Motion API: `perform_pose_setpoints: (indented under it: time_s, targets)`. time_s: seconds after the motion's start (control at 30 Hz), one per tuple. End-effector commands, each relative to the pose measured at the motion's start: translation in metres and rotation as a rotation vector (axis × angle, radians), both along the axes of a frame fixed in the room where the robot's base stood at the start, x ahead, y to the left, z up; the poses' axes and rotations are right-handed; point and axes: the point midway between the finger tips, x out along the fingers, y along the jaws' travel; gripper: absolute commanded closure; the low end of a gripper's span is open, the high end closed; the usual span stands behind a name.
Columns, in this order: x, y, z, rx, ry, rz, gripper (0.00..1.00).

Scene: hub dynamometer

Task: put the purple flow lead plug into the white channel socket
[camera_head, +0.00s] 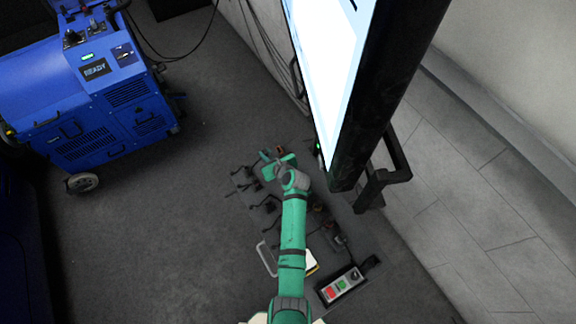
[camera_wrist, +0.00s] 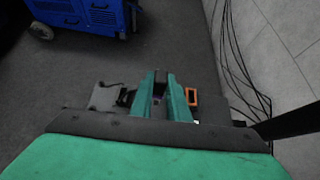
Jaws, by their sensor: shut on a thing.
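My gripper (camera_wrist: 160,97) is in the middle of the wrist view, its green fingers close together. A small purple patch, seemingly the purple flow lead plug (camera_wrist: 157,99), shows between the fingers, mostly hidden by them. In the head view my gripper (camera_head: 272,160) is at the end of the green arm, left of the big screen's lower end; the plug cannot be made out there. I cannot clearly identify the white channel socket in either view. An orange-framed opening (camera_wrist: 191,96) is just right of the fingers, apart from them.
A grey plate (camera_wrist: 104,96) with a dark fitting lies left of the fingers. A large screen (camera_head: 328,70) on a black frame (camera_head: 385,90) rises at right. A button box (camera_head: 342,286) sits in front. Cables hang behind.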

Motion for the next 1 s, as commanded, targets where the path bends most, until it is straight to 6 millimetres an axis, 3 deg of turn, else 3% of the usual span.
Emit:
perform_pose_setpoints:
  time_s: [1.0]
  targets:
    - [-0.041, -0.026, 0.001, -0.001, -0.002, 0.0, 1.0]
